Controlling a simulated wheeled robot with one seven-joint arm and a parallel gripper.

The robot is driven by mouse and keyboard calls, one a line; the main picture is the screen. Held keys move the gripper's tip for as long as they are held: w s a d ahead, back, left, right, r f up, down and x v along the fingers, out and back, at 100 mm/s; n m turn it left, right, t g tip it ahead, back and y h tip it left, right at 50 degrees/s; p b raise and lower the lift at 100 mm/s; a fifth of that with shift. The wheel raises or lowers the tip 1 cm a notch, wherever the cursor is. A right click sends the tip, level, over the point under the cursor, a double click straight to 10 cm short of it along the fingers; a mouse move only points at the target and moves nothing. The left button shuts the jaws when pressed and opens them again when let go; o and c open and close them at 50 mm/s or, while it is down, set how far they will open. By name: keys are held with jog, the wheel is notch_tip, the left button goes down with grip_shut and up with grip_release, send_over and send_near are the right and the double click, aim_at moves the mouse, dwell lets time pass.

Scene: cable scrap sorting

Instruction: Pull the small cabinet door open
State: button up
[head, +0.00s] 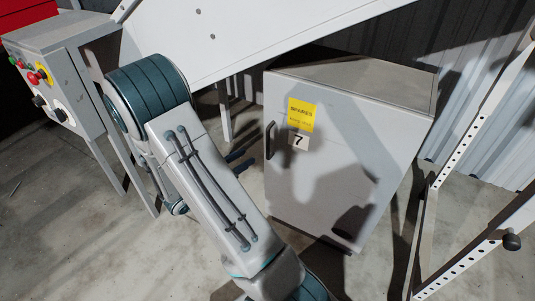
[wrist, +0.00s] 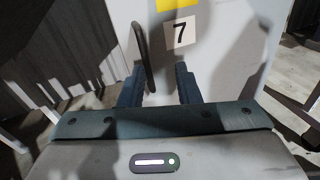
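The small cabinet (head: 340,160) is a pale grey box on the floor with its door shut. Its door carries a yellow label (head: 301,115) and a number 7 plate (head: 299,141). A dark vertical bar handle (head: 270,140) is near the door's left edge. In the wrist view the handle (wrist: 145,55) rises just beyond my gripper (wrist: 160,82), its lower end between the two fingers, nearer the left one. My gripper is open, fingers apart, with nothing clamped. In the head view my arm hides most of the gripper; only dark finger parts (head: 238,160) show left of the door.
A control box (head: 62,75) with coloured buttons stands at the left. A large white sloped panel (head: 230,35) passes above the cabinet. A perforated metal frame (head: 465,150) stands to the right. Bare concrete floor (head: 360,275) lies in front of the door.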

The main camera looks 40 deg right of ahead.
aim_at(268, 140)
jog(key=w+d+f+b, duration=0.1)
jog(key=d, duration=0.3)
jog(key=w+d+f+n+t+b, duration=0.1)
jog(key=w+d, duration=0.1)
jog(key=d, duration=0.2)
jog(key=w+d+f+n+b, duration=0.1)
jog(key=d, duration=0.4)
jog(key=shift+w+f+t+b, duration=0.1)
jog(key=shift+w+t+b, duration=0.2)
jog(key=shift+t+b, duration=0.1)
grip_shut()
